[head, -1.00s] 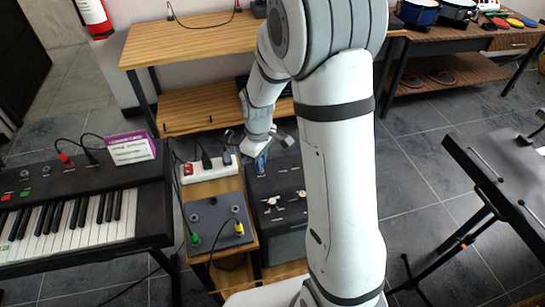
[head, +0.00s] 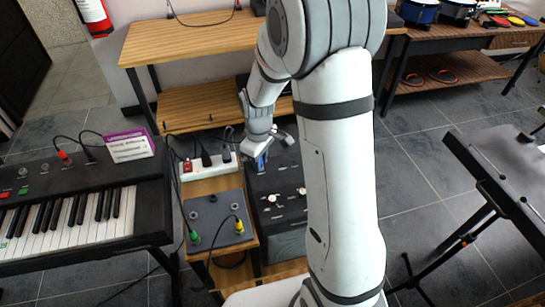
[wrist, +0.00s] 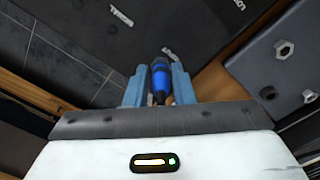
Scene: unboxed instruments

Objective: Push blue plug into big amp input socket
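The blue plug (wrist: 160,80) is between the two fingers of my gripper (wrist: 158,84) in the wrist view, and the gripper is shut on it. In the head view my gripper (head: 260,150) is low over the rear left part of the big dark amp (head: 278,180), with a bit of the blue plug (head: 262,160) showing below it. In the wrist view the amp's dark panel (wrist: 95,40) with white lettering lies in front of the plug tip. The input socket is hidden, and I cannot tell whether the tip touches or enters it.
A grey pedal box (head: 218,218) with green and yellow plugs stands left of the amp. A white power strip (head: 208,165) lies behind it. The keyboard (head: 75,215) is at the left. A wooden shelf (head: 190,38) stands behind.

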